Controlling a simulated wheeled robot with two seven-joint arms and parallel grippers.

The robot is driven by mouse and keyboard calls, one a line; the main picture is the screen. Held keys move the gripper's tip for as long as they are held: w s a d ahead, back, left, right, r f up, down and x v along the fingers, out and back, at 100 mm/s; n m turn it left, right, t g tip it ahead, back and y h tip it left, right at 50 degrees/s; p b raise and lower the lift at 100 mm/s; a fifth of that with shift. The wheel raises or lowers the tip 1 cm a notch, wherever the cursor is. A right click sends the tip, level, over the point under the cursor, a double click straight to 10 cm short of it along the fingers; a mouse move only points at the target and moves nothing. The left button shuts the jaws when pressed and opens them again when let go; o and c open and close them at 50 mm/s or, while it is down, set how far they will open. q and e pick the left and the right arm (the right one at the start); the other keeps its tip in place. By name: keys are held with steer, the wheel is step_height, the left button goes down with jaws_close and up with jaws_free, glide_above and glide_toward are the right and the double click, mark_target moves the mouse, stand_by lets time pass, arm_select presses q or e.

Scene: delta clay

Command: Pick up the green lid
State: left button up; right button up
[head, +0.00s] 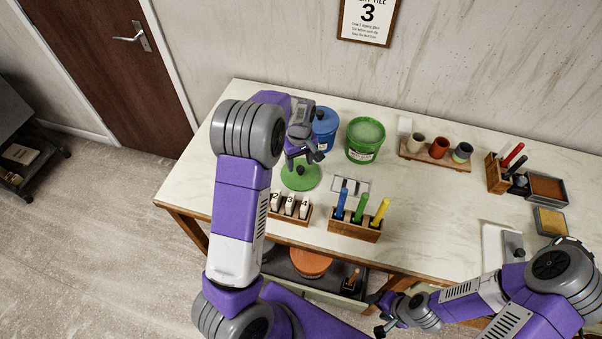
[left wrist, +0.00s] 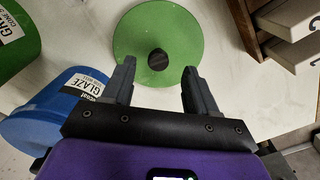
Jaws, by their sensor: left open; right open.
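The green lid (head: 301,175) is a flat disc lying on the pale worktop, in front of the blue and green buckets. It has a dark round knob in its middle. In the left wrist view the green lid (left wrist: 185,28) lies just beyond the fingertips. My left gripper (head: 304,157) is open above the lid and hides part of it; in the left wrist view the open fingers (left wrist: 158,76) point toward the knob, with nothing between them. My right gripper (head: 380,316) is open and empty, low by the front edge of the table.
The blue bucket (head: 325,122) and the open green bucket (head: 365,140) stand behind the lid. Numbered blocks (head: 290,205) and a wooden holder (head: 354,228) with coloured handles stand in front. A rack of cups (head: 436,153) is further right.

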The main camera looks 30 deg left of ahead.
mark_target(300, 168)
arm_select(q)
steer(key=shift+f, duration=1.6)
steer(key=shift+d, duration=0.1)
steer(key=shift+c, duration=0.5)
jaws_close()
steer(key=shift+w+r, duration=0.1)
